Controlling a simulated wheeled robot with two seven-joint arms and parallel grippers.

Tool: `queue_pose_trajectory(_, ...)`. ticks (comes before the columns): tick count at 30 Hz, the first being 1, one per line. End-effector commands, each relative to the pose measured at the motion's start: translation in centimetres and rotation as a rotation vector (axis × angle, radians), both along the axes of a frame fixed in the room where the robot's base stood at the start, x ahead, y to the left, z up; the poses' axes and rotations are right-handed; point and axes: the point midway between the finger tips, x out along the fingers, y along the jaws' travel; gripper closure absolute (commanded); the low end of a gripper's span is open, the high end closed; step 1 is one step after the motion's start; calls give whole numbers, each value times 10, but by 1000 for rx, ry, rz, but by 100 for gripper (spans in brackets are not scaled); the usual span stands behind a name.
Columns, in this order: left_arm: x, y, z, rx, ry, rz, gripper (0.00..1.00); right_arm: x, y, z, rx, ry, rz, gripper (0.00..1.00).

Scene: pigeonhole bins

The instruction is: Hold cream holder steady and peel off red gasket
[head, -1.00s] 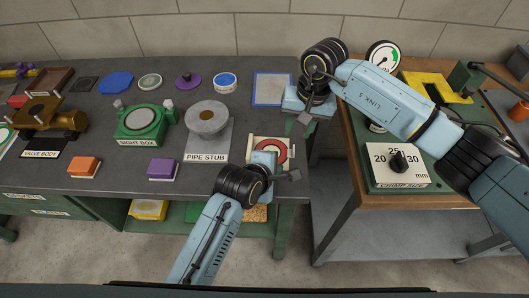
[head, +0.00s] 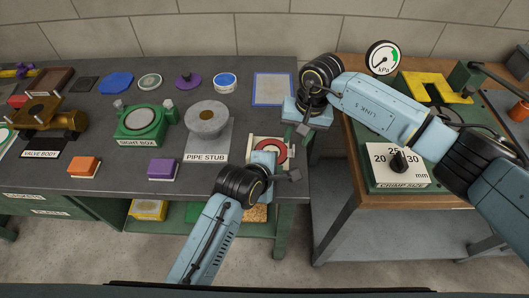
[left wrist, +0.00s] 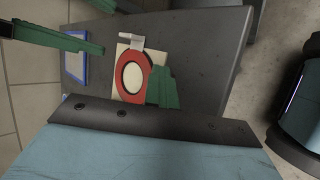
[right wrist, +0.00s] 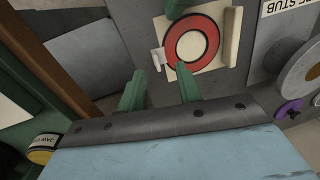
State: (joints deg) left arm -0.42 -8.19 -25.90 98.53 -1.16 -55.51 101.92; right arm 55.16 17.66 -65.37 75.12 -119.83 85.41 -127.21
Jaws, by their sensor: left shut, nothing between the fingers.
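The cream holder (head: 253,141) lies near the right front corner of the dark bench. The red gasket (head: 284,151) is a flat ring on it, around a cream centre. The gasket shows whole in the right wrist view (right wrist: 171,42), with a small pale tab (right wrist: 157,59) at its edge. My left gripper (left wrist: 164,88) is shut and empty at the holder's edge, overlapping it in view; I cannot tell whether it touches. My right gripper (right wrist: 159,90) is open and empty, with its fingers just short of the holder on the tab side. In the head view it is above the bench's right edge.
The pipe stub (head: 208,120) stands just left of the holder. A blue-bordered panel (head: 273,89) lies behind it. A gap separates this bench from the wooden bench with the crimp-size dial (head: 399,162). Purple (head: 163,167) and orange (head: 84,166) blocks lie at the front left.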

Motion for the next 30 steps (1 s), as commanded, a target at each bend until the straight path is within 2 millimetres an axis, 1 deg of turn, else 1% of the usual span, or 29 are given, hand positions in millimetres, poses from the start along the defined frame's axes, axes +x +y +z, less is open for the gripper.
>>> queue_pose_trajectory(1,-5,4,-12,17,28,1,100,0,0,-3,-1,1,0,65)
queue_pose_trajectory(21,-5,5,-12,18,27,1,100,0,0,-30,0,0,1,65)
queue_pose_trajectory(30,-5,5,-12,18,27,1,100,0,0,-35,0,0,0,65)
